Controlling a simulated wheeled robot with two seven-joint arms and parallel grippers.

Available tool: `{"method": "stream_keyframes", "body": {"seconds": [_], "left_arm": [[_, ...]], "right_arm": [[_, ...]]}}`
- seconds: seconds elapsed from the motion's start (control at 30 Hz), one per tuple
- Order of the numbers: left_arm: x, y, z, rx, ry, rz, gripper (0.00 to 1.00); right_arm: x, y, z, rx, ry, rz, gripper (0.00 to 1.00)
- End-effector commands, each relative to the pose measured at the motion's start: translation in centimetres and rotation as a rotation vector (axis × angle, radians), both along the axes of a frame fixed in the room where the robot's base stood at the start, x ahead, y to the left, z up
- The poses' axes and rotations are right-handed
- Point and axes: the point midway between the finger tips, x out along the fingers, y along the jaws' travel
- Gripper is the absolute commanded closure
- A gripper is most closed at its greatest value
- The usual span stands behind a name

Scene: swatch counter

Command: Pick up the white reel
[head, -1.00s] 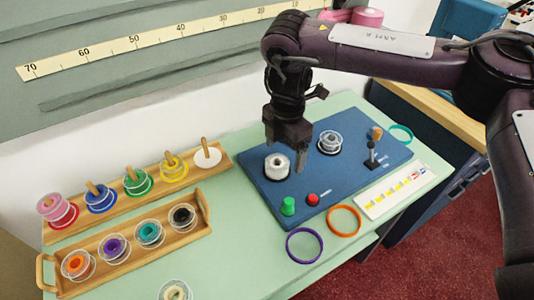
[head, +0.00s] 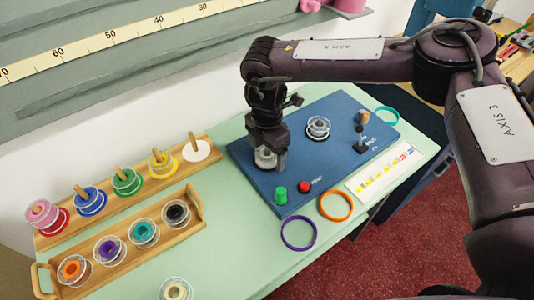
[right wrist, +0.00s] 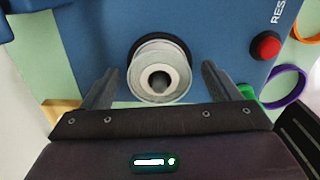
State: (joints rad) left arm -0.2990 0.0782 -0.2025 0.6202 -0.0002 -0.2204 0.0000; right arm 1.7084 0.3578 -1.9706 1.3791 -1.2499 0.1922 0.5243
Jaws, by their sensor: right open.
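The white reel (head: 264,158) sits on the blue board (head: 295,187), partly hidden by my right gripper in the head view. In the right wrist view the white reel (right wrist: 160,72) stands end-on over a dark ring, with a dark hole at its centre. My right gripper (right wrist: 161,82) is open, with one finger on each side of the reel's near edge. Gaps show between the fingers and the reel. My left gripper is not in view.
A peg rack (head: 143,192) and a wooden tray (head: 190,228) with reels stand left. Purple (head: 298,247) and orange rings (head: 335,219) lie in front.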

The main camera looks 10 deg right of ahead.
Motion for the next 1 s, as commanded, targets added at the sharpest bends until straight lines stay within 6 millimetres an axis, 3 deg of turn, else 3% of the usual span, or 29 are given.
{"method": "stream_keyframes", "body": {"seconds": [0.1,0.47,0.77,1.0], "left_arm": [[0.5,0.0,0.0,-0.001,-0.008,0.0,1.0],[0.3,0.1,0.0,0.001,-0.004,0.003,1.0],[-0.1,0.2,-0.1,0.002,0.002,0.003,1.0],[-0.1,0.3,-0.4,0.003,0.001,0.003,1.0]], "right_arm": [[0.0,0.0,0.0,0.0,0.0,0.0,0.18],[0.0,0.0,0.0,0.0,0.0,0.0,0.65],[0.0,0.0,0.3,0.0,-0.001,0.0,0.65],[0.1,0.0,2.6,0.003,-0.003,-0.001,0.65]]}}
